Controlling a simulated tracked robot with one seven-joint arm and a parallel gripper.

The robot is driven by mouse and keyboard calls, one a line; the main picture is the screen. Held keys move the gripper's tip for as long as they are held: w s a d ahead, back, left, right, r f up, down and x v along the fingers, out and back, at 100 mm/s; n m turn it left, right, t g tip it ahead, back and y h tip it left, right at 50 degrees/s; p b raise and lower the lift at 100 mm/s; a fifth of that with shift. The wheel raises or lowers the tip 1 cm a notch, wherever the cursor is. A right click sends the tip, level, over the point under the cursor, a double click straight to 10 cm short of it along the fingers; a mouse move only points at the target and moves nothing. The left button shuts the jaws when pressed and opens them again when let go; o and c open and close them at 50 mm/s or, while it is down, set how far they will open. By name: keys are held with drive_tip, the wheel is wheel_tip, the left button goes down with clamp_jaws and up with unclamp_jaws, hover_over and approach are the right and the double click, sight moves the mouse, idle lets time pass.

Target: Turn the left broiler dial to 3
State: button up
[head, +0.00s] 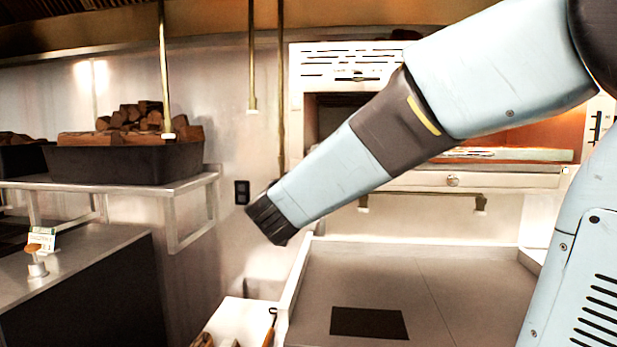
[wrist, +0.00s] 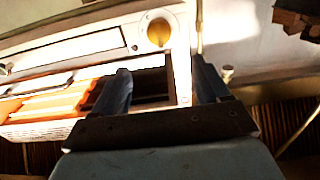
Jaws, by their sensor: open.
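The broiler's white front (head: 345,75) stands at the back in the head view, with an orange glow inside its opening. My arm crosses in front of it and hides part of it. In the wrist view the broiler front (wrist: 85,47) is tilted, and a round yellow dial (wrist: 158,32) sits near its end. The dial's marks are too small to read. My gripper (wrist: 160,65) is open and empty, its two dark fingers apart. In the picture the dial lies just beyond the gap between the fingertips, with no contact visible. In the head view the fingers cannot be made out.
A steel counter (head: 450,290) with raised edges lies below the broiler. A black bin (head: 125,163) of firewood stands on a shelf at left. Thin brass rods (head: 252,60) hang near my arm. A small round knob (head: 452,180) sits on the ledge under the broiler.

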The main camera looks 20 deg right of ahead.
drive_tip(key=x, duration=1.3)
drive_tip(key=shift+w+d, duration=0.25)
drive_tip(key=shift+w, duration=0.1)
drive_tip(key=c, duration=1)
